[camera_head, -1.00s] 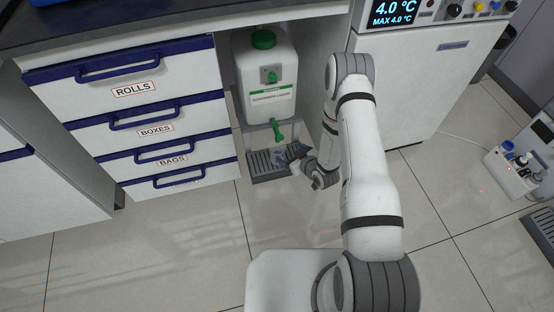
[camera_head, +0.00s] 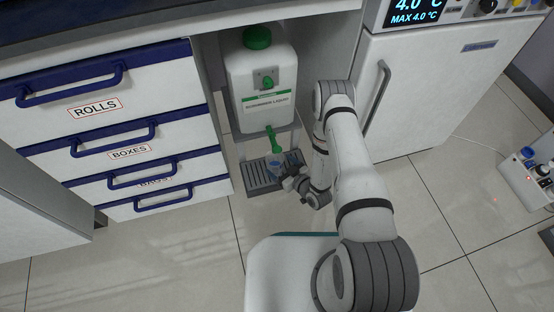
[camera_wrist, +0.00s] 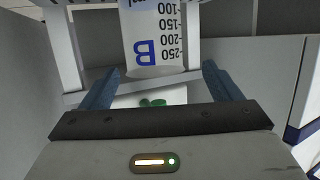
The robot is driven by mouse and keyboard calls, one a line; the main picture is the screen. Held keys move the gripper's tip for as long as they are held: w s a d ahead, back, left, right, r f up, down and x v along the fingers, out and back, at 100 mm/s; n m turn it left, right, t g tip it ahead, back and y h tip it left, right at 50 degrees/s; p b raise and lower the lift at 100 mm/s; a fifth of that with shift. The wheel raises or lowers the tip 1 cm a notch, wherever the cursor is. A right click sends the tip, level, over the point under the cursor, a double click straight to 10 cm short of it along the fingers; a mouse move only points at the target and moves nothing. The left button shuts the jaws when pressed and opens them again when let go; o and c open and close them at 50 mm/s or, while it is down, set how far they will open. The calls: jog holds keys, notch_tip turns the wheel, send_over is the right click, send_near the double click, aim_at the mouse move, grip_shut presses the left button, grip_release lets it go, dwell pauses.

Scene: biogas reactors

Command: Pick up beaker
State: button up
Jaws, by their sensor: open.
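The beaker (camera_wrist: 153,40) is clear, with a blue letter B and volume marks that read upside down in the wrist view. In the head view the beaker (camera_head: 277,167) shows small and bluish on the drip tray, under the green tap (camera_head: 272,140) of the white container. My gripper (camera_head: 291,181) is at the tray's right side, close to the beaker. In the wrist view my gripper (camera_wrist: 162,82) is open, its blue-grey fingers wide apart. The beaker appears in line with the gap, apart from both fingers. I cannot tell its exact depth between them.
The white container (camera_head: 262,85) with a green cap stands in the cabinet recess above the drip tray (camera_head: 256,178). Labelled drawers (camera_head: 120,125) bound it on the left, and a white fridge (camera_head: 425,90) on the right. The tiled floor (camera_head: 150,260) in front is clear.

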aim_at(270, 155)
jog(key=b+x, duration=0.2)
jog(key=x, duration=0.1)
jog(key=b+x, duration=0.1)
jog(key=x, duration=0.3)
jog(key=shift+w+d+b, duration=0.25)
jog(key=shift+b, duration=0.1)
jog(key=c, duration=1.1)
